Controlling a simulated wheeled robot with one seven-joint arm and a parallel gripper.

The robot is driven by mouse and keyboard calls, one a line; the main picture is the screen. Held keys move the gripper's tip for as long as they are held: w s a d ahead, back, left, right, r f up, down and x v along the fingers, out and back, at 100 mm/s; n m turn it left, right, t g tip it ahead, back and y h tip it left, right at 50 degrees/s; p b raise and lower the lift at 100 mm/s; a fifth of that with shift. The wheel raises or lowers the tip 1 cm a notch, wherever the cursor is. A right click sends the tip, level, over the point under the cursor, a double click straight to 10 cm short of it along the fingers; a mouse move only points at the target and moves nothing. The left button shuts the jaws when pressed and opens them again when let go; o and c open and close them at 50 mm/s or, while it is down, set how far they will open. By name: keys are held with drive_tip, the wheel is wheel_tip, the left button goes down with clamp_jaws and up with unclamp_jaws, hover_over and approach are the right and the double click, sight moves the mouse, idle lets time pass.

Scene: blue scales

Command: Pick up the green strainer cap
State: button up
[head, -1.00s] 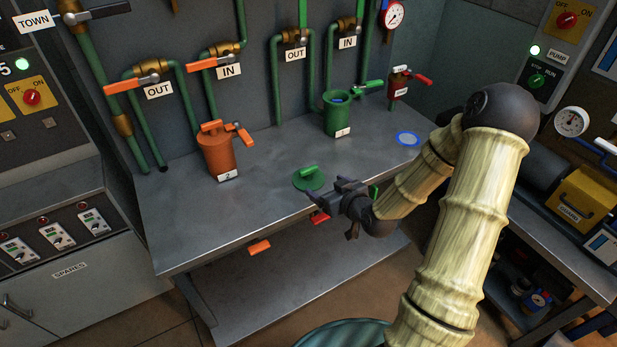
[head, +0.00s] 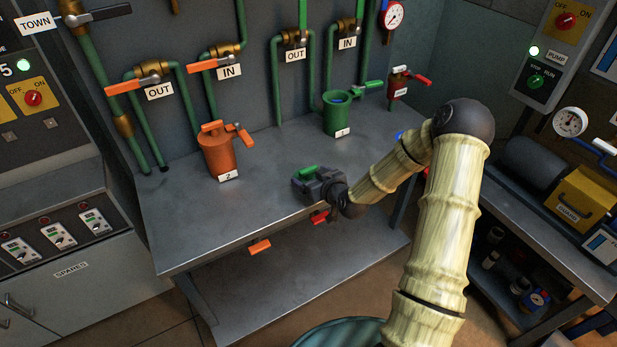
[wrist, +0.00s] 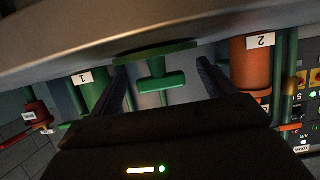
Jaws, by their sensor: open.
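The green strainer cap (head: 308,170) lies on the metal bench near its front edge, handle up. In the head view my gripper (head: 312,184) covers most of its disc, leaving the bar handle showing. The wrist view is upside down. There the cap's T-shaped handle (wrist: 161,82) stands between the two fingers of my gripper (wrist: 162,68), with a gap on each side. The gripper is open and holds nothing.
The green strainer pot 1 (head: 337,115) stands open at the back of the bench. The orange strainer pot 2 (head: 217,153) is capped, to the left. Red (head: 319,216) and orange (head: 259,247) handles stick out below the bench's front edge. The bench between is clear.

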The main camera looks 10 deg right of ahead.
sight(310, 175)
drive_tip(key=x, duration=0.4)
drive_tip(key=shift+w, duration=0.25)
drive_tip(key=shift+d, duration=0.1)
drive_tip(key=shift+s, duration=0.15)
drive_tip(key=c, duration=1.4)
drive_tip(key=shift+f, duration=0.1)
wheel_tip(310, 175, up, 10)
drive_tip(key=shift+r, duration=0.15)
